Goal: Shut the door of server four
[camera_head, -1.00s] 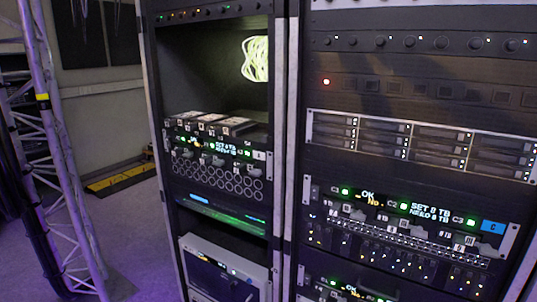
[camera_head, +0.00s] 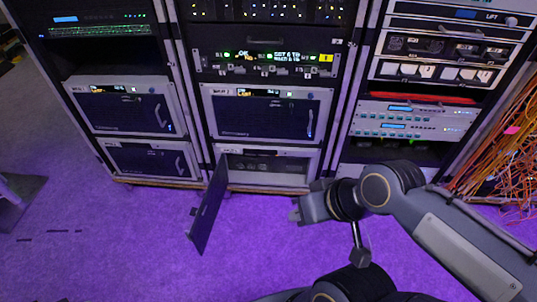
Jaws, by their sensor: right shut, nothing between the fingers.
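A server at the bottom of the middle rack (camera_head: 292,152) has its dark door (camera_head: 208,207) swung open. The door is hinged at the server's left side and sticks out toward me over the purple floor. The server's bay (camera_head: 262,170) is exposed behind it. I cannot read a number on this server. My right gripper (camera_head: 294,210) is shut and empty, to the right of the open door and in front of the bay, apart from both. My left gripper is not in view.
Closed servers sit above the open one (camera_head: 262,115) and in the left rack (camera_head: 122,108). Orange cables (camera_head: 508,135) hang at the right rack. The floor (camera_head: 120,245) left of the door is clear. A dark stand base (camera_head: 18,200) is at far left.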

